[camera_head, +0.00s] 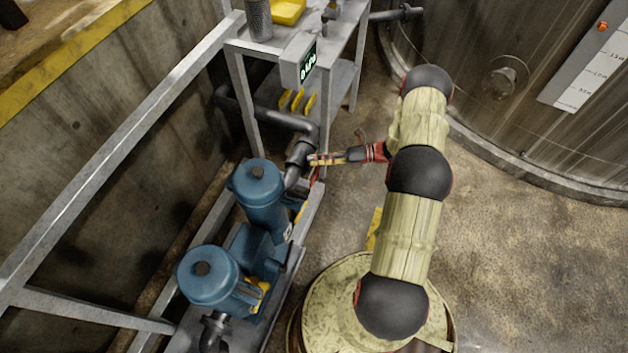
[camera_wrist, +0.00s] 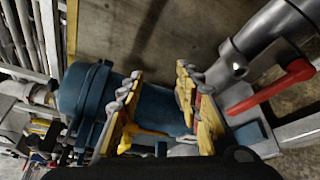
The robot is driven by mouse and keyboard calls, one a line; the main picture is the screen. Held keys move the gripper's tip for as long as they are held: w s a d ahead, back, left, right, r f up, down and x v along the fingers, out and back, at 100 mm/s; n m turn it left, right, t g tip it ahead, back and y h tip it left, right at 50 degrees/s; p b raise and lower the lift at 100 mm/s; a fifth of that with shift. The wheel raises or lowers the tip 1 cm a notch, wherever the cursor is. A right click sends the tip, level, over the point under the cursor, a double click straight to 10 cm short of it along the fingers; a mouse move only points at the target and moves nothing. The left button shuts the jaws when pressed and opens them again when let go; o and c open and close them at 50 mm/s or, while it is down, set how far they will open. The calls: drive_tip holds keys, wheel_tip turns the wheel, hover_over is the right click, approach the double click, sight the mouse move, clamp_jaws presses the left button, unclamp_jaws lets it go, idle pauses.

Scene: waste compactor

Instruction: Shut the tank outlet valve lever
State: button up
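A red valve lever (camera_wrist: 270,90) sits on a thick grey pipe (camera_wrist: 272,32) at the right of the wrist view. In the head view a small red part (camera_head: 313,179) shows beside the pipe (camera_head: 299,154), close under my gripper (camera_head: 317,159). In the wrist view my gripper (camera_wrist: 160,108) has its two yellow fingers well apart, with nothing held between them. The lever lies to the right of the right finger, outside the gap. Whether the finger touches it, I cannot tell. No label names the valve.
Blue pumps (camera_head: 262,190) stand left of and below my gripper; a blue body (camera_wrist: 150,105) lies behind the fingers. A metal rack (camera_head: 233,65) with a display box (camera_head: 299,62) rises above. The steel tank (camera_head: 470,60) is at upper right. Floor (camera_head: 500,230) is clear at right.

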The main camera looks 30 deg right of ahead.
sight(314, 178)
drive_tip(key=s+d+f+m+t+h+b, duration=0.1)
drive_tip(key=s+d+f+m+t, duration=0.15)
drive_tip(key=f+m, duration=0.4)
drive_tip(key=s+d+f+m+t+h, duration=0.1)
drive_tip(key=d+f+m+t+h, duration=0.2)
drive_tip(key=f, duration=0.7)
drive_tip(key=shift+t+y, duration=0.35)
drive_tip(key=shift+y, duration=0.25)
drive_tip(key=x, duration=0.2)
drive_tip(key=b+x, duration=0.1)
drive_tip(key=x, duration=0.2)
drive_tip(key=a+x, duration=0.1)
drive_tip(key=x, duration=0.2)
drive_tip(key=shift+s+d+r+b, duration=0.1)
drive_tip(key=shift+s+r+b, duration=0.05)
drive_tip(key=shift+s+b, duration=0.25)
drive_tip(key=shift+c, duration=1.4)
clamp_jaws()
